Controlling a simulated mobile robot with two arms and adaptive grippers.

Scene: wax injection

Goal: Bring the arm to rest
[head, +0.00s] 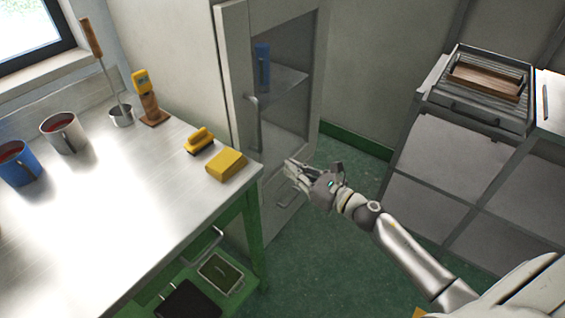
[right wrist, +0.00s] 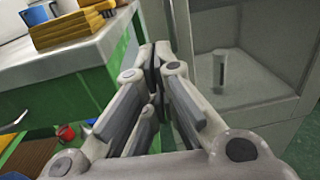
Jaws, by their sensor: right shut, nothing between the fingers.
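My right arm (head: 415,262) reaches in from the lower right of the head view. Its gripper (head: 290,168) is in the air in front of the grey cabinet (head: 233,60), to the right of the workbench's corner. The gripper is shut and empty. In the right wrist view the two fingers (right wrist: 153,55) meet at their tips, with the bench on the left and the cabinet on the right. My left gripper is not in view.
The workbench (head: 120,200) holds a blue mug (head: 18,165), a grey mug (head: 63,132), a ladle in a cup (head: 121,116), a yellow device on a wooden stand (head: 151,108), a yellow brush (head: 199,139) and a yellow block (head: 226,165). A rack with a tray (head: 485,92) stands right. Green floor (head: 320,265) is clear.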

